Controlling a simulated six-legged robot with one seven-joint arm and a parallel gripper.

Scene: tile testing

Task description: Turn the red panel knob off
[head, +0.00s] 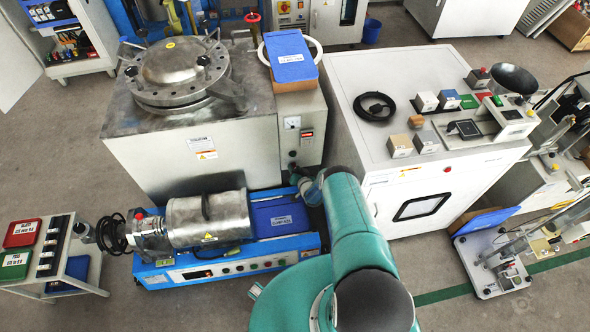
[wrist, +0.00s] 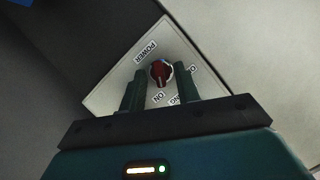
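The red panel knob (wrist: 160,72) sits on a pale plate (wrist: 108,97) in the wrist view. The plate carries the words POWER and ON, and other lettering is partly covered by the right finger. The knob's ridge seems to line up with the ON mark. My gripper (wrist: 159,76) is open, with one dark green finger on each side of the knob. A gap shows between the knob and each finger; I cannot tell how far the fingertips are from the plate. In the head view my gripper (head: 296,176) is at the front of the grey machine, and the knob cannot be made out.
The grey machine (head: 190,160) with a round bolted lid stands behind a blue bench unit (head: 290,248) holding a metal cylinder. A white cabinet (head: 365,75) stands close on the right. A small trolley (head: 80,262) is at lower left. Open floor lies at left.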

